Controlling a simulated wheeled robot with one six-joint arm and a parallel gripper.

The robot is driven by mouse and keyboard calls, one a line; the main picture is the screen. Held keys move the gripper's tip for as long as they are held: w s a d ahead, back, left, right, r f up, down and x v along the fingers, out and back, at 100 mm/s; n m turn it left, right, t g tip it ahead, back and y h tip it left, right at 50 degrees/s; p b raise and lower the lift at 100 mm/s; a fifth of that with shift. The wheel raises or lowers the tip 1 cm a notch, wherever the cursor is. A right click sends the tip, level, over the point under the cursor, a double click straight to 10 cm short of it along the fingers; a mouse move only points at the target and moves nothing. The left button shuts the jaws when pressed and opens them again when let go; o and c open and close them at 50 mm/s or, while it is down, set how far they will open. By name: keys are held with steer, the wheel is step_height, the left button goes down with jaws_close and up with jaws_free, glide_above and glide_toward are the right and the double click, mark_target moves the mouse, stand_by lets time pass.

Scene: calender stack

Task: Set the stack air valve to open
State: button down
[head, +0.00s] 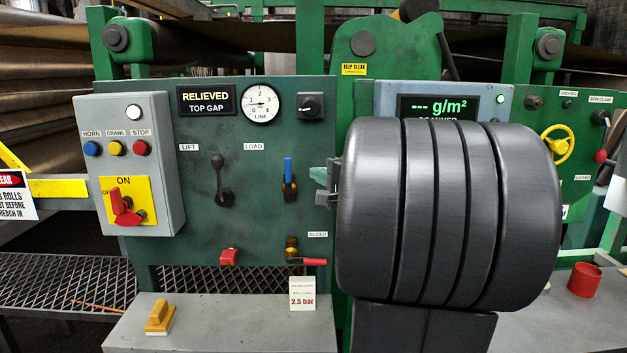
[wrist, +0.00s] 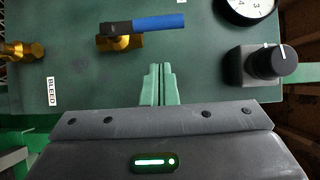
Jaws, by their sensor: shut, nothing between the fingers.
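A valve with a blue lever (head: 289,170) and brass body sits on the green panel below the LOAD label. Its lever points straight up. In the wrist view the blue lever (wrist: 158,23) runs to the right from its brass body (wrist: 120,43). No label reading "stack air" is legible. My gripper (head: 321,174) is to the right of this valve in the head view, apart from it. In the wrist view my gripper (wrist: 161,70) has its green fingers shut together and empty, with the lever beyond the tips. My arm hides the panel's right part.
Below is a brass valve (head: 291,245) with a red lever (head: 313,262) pointing right, near the BLEED label (head: 317,234). A black lever (head: 219,180), LINE gauge (head: 261,104) and black knob (head: 310,106) share the panel. A grey switch box (head: 130,170) stands left.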

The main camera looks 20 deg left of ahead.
steer(key=v, duration=0.9)
steer(key=shift+s+d, duration=0.25)
steer(key=shift+s, duration=0.1)
steer(key=shift+w+a+f, duration=0.1)
